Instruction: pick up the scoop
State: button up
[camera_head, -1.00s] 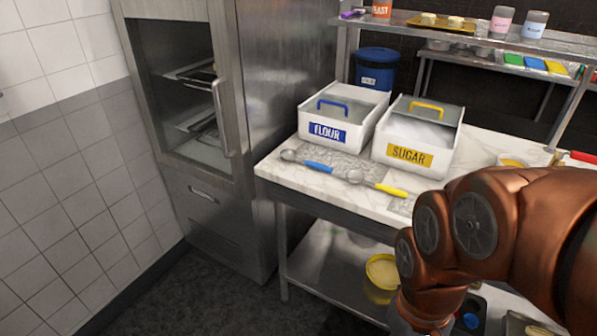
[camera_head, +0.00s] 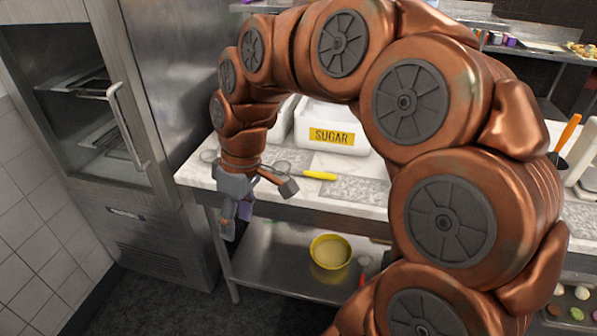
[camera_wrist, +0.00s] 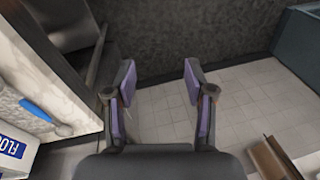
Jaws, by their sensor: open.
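Two scoops lie on the marble counter. One has a yellow handle (camera_head: 320,176), and part of its metal bowl shows beside my arm. The other has a metal bowl (camera_head: 209,156) at the counter's left end; my arm hides its handle in the head view. In the wrist view its blue handle (camera_wrist: 36,110) shows at the left edge. My gripper (camera_head: 256,208) is open and empty, in front of the counter's front left part. In the wrist view its purple-padded fingers (camera_wrist: 160,82) stand apart, with only floor and dark background between them.
The sugar bin (camera_head: 332,136) stands behind the scoops. The flour bin (camera_wrist: 12,148) shows at the wrist view's left edge; my arm mostly covers it in the head view. A steel fridge (camera_head: 175,70) stands left of the counter. A yellow bowl (camera_head: 330,251) sits on the lower shelf.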

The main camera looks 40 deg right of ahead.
jog(key=w+d+n+t+y, duration=0.1)
jog(key=w+d+t, duration=0.1)
jog(key=w+d, duration=0.7)
jog(key=t, duration=0.2)
send_near(320, 173)
jog(key=shift+w+a+f+n, duration=0.3)
jog(key=shift+w+a+f, duration=0.15)
jog(key=shift+a+f, duration=0.05)
jog(key=shift+d+f+h, duration=0.2)
jog(key=shift+h, duration=0.1)
jog(key=shift+f, duration=0.3)
jog(key=shift+p+x, duration=0.35)
jog(key=shift+x, duration=0.45)
jog(key=shift+p+x, duration=1.25)
jog(key=shift+x, duration=1.45)
jog(key=shift+r, duration=0.1)
grip_shut()
